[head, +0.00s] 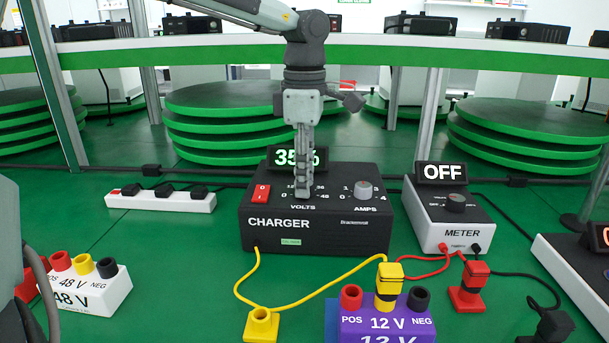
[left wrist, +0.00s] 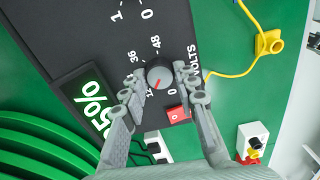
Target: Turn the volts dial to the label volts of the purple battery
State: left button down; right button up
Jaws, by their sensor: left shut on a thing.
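The black charger (head: 315,237) stands on the green table, its display (head: 297,158) lit at 35%. Its volts dial (left wrist: 159,76) is a grey knob with a red pointer mark; in the head view my gripper hides it. In the left wrist view the mark points down and left, toward the side of the 12 label, partly covered by a finger. My left gripper (head: 304,192) points straight down and is shut on the volts dial, one finger on each side. The purple battery (head: 386,324) stands in front of the charger, labelled 12 V. My right gripper is not in view.
The amps dial (head: 364,189) and red switch (head: 262,193) flank the volts dial. A meter (head: 450,215) reading OFF is on the right. A white 48 V battery (head: 90,292) stands front left. Yellow, red and black leads lie around the purple battery. A power strip (head: 161,201) is behind left.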

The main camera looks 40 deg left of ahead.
pick_arm(q)
jog(key=c, duration=1.2)
grip_release()
jog(key=shift+o, duration=0.2)
notch_tip(320, 180, up, 12)
